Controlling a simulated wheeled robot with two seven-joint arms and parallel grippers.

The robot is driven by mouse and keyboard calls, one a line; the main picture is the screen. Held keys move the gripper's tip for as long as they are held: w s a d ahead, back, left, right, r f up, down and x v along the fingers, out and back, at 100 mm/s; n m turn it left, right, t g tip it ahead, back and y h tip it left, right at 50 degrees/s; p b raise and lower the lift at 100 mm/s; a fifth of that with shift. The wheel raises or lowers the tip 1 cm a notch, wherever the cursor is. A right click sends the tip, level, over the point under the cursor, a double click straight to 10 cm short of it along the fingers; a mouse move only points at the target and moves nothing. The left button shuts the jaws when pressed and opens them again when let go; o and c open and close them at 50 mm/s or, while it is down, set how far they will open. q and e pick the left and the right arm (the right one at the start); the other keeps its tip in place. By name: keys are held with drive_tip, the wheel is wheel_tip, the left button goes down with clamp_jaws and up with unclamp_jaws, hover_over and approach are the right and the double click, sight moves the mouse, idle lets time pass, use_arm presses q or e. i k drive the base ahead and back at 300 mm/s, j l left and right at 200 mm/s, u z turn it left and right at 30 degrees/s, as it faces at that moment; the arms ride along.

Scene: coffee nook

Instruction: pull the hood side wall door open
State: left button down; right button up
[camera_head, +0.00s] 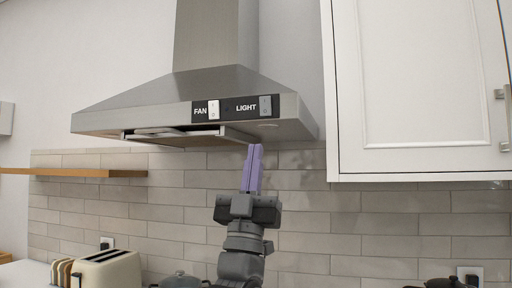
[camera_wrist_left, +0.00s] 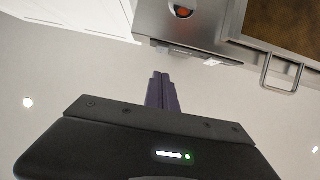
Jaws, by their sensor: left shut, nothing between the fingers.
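The white wall cabinet door (camera_head: 420,75) beside the hood has a recessed panel and looks closed. Its metal handle (camera_head: 504,147) is at the right edge of the head view, partly cut off. My left gripper (camera_head: 254,148) has purple fingers pressed together, pointing up, with nothing between them. In the head view it appears just below the hood's lower edge, left of the door and well away from the handle. The fingers also show in the left wrist view (camera_wrist_left: 161,80). My right gripper is in neither view.
The steel range hood (camera_head: 160,105) carries fan and light switches. A filter panel with a wire handle (camera_wrist_left: 283,75) is on its underside. A wooden shelf (camera_head: 75,172) is at left. A toaster (camera_head: 107,270) and a pot (camera_head: 180,281) are below. The tiled wall (camera_head: 330,235) lies behind.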

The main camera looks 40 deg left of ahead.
sight(423, 85)
drive_tip(key=k, duration=1)
